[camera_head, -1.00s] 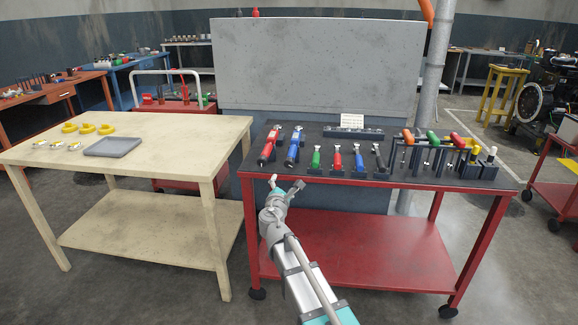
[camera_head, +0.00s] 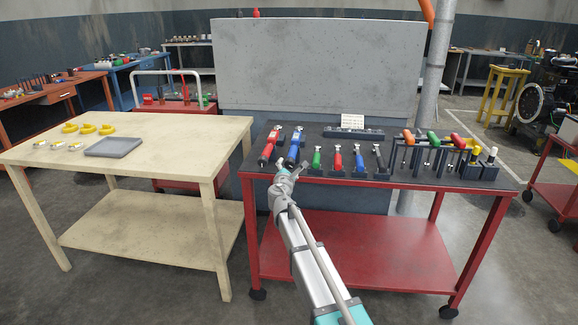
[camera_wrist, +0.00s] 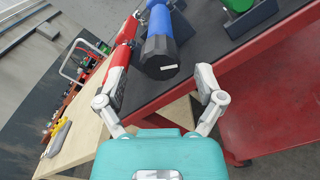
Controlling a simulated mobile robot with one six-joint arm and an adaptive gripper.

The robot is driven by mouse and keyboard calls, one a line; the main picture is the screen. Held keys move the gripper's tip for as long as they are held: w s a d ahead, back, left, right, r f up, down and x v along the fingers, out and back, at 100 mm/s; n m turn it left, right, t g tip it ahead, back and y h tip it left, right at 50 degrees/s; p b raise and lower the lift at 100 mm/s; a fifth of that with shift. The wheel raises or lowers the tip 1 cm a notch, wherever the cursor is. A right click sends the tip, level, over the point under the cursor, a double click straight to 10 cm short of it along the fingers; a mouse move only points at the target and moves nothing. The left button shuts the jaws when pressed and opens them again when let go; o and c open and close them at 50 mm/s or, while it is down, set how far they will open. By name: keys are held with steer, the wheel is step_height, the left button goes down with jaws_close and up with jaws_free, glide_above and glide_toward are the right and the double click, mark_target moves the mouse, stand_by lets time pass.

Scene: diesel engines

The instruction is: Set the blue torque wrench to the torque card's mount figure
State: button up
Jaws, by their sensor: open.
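The blue torque wrench (camera_head: 294,146) lies in a holder on the dark top of the red cart, second from the left. In the wrist view its blue handle (camera_wrist: 160,26) ends in a black knob (camera_wrist: 160,58) with a small white mark. My gripper (camera_head: 290,169) is at the cart's front edge by that knob. In the wrist view my gripper (camera_wrist: 160,90) is open, its fingers spread either side of and just short of the knob, apparently not touching it. The torque card (camera_head: 353,120) stands at the back of the cart; its figures are too small to read.
A red torque wrench (camera_head: 268,147) lies close to the left of the blue one, near my left finger. Green (camera_head: 316,159) and red (camera_head: 338,160) tools stand to the right. A cream table (camera_head: 150,135) with a grey tray (camera_head: 113,147) is further left.

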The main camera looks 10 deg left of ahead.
steer(key=shift+w+d, duration=0.1)
steer(key=shift+w, duration=0.95)
steer(key=c, duration=1.1)
steer(key=shift+c, duration=0.3)
steer(key=shift+m, duration=2.9)
